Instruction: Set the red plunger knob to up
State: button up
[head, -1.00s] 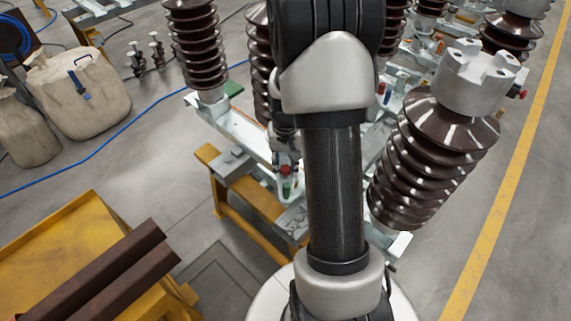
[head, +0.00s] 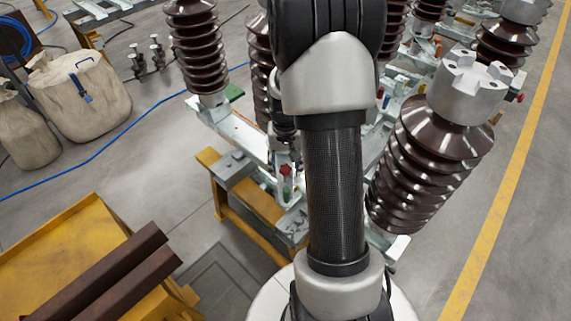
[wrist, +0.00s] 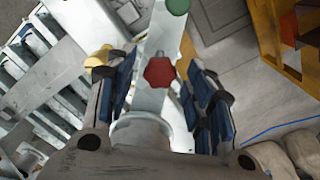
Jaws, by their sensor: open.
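The red plunger knob (wrist: 159,71) is a lobed red cap on a pale metal bar, seen from above in the wrist view. My gripper (wrist: 160,84) is open, with one blue-padded finger on each side of the knob and a gap to both. I cannot tell how far above the knob the fingertips are. In the head view the red knob (head: 286,169) shows small, just left of my arm. Most of my gripper is hidden behind my arm there.
A green knob (wrist: 177,6) sits farther along the bar, and a yellow knob (wrist: 98,58) is by the left finger. Brown ribbed insulators (head: 430,160) stand close to my arm. A yellow cart (head: 75,260) with dark bars is at lower left; floor between is open.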

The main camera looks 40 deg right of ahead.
aim_at(285, 169)
notch_tip(285, 169, up, 12)
dwell(0.6)
dwell(0.5)
jog(key=s+a+r+n+t, duration=0.2)
jog(key=s+a+r+n, duration=0.2)
jog(key=a+r, duration=0.7)
jog(key=s+a+n+t, duration=0.2)
jog(key=s+a+n, duration=0.2)
jog(key=s+a, duration=0.6)
jog(key=shift+s+a+t, duration=0.3)
jog(key=shift+s+a, duration=0.05)
jog(key=shift+a, duration=0.9)
jog(key=shift+d, duration=0.1)
